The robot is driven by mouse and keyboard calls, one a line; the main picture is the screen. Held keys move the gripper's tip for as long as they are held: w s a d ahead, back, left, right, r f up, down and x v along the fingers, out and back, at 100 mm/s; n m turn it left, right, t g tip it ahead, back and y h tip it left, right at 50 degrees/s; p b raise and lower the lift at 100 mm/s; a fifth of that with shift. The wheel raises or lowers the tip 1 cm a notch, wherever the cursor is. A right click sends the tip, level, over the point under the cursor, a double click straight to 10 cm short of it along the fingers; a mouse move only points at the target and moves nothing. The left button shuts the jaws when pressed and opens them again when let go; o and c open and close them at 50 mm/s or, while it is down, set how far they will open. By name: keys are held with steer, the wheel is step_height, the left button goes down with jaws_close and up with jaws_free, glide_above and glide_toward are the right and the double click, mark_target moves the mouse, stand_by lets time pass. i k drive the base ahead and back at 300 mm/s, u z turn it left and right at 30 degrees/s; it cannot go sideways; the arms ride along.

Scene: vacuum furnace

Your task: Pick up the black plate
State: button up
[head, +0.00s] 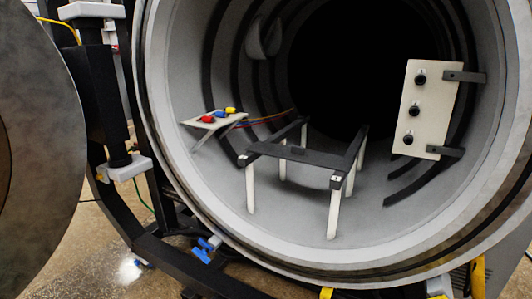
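A flat black plate (290,155) lies across the front part of a black-railed stand (249,185) with white legs, inside the round chamber. The plate and the stand's rails are nearly the same black, so I cannot tell exactly where one ends. The rear part between the rails looks open. My gripper is not in this view.
The furnace chamber's light rim (180,190) surrounds the opening. A small white panel (200,122) with red, blue and yellow connectors is inside left. A white panel (428,95) with black knobs is inside right. The round door (40,150) stands open at left.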

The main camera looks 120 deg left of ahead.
mark_target(295, 154)
steer(key=u, duration=0.65)
steer(key=i, duration=0.1)
steer(key=u, duration=2.65)
steer(key=k, duration=0.9)
steer(key=u, duration=0.2)
steer(key=i, duration=0.9)
steer(key=z, duration=0.05)
